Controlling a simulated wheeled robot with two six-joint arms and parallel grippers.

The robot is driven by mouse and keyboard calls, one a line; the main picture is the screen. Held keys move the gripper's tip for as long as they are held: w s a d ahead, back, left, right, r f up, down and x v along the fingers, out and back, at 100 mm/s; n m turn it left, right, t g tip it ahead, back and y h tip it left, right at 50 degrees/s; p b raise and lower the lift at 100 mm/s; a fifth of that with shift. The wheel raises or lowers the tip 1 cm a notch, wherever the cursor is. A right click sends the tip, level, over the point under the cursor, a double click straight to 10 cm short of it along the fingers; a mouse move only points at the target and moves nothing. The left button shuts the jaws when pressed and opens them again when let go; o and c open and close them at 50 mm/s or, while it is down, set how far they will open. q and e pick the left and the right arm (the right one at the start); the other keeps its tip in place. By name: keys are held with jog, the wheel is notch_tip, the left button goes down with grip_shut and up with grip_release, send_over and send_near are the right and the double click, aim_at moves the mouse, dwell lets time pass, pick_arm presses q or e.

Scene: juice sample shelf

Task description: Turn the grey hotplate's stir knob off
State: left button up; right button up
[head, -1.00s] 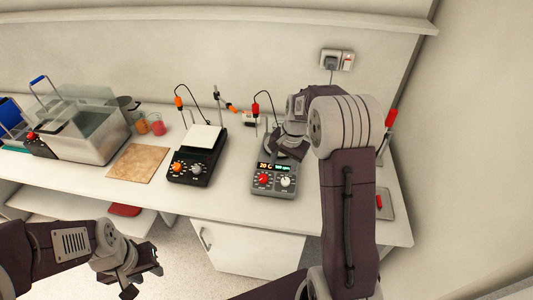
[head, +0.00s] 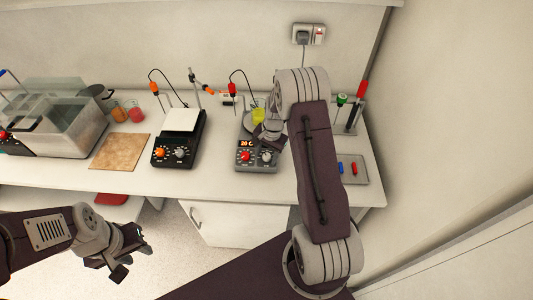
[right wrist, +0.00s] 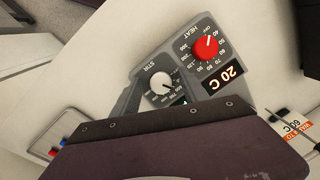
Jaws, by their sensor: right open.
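The grey hotplate (head: 257,167) stands on the bench right of centre. Its front panel carries a red heat knob (head: 245,156) and a pale stir knob (head: 266,157). My right gripper (head: 268,137) is over the panel's right side, just behind the stir knob, covering part of the display; it is open. In the right wrist view, the stir knob (right wrist: 161,82) shows under the word STIR, its pointer line aimed toward the high numbers. The red heat knob (right wrist: 205,48) is beside a 20 C readout. My fingertips are hidden there. My left gripper (head: 130,262) is open and empty in front of the bench.
A black hotplate (head: 173,160) with a white top stands to the left. A yellow beaker (head: 258,116) is behind my right gripper. A small tray (head: 359,178) with red and blue items lies to the right. A brown board (head: 118,152) and a glass bath (head: 60,110) are further left.

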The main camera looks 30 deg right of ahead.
jog(key=shift+f, duration=0.15)
jog(key=shift+w+d, duration=0.1)
jog(key=shift+c, duration=1.2)
grip_shut()
